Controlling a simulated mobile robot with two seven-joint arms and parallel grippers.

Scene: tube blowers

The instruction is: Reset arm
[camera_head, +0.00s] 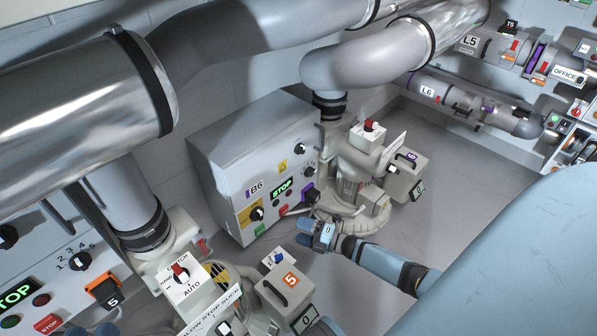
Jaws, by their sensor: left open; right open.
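My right gripper (306,233) is in the middle of the head view, at the end of a blue forearm that comes in from the lower right. It is open and holds nothing that I can see. It is in front of the round base of the rear blower (352,180), but I cannot tell whether they touch. A small blue piece at the bottom left edge appears to be the tip of my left gripper (106,328). It is mostly cut off by the frame, below the orange plug marked 5 (104,291).
The grey B6 control box (228,172) with a green STOP display stands left of the rear blower. Large metal pipes (75,105) cross above. Grey floor (470,175) is clear at right.

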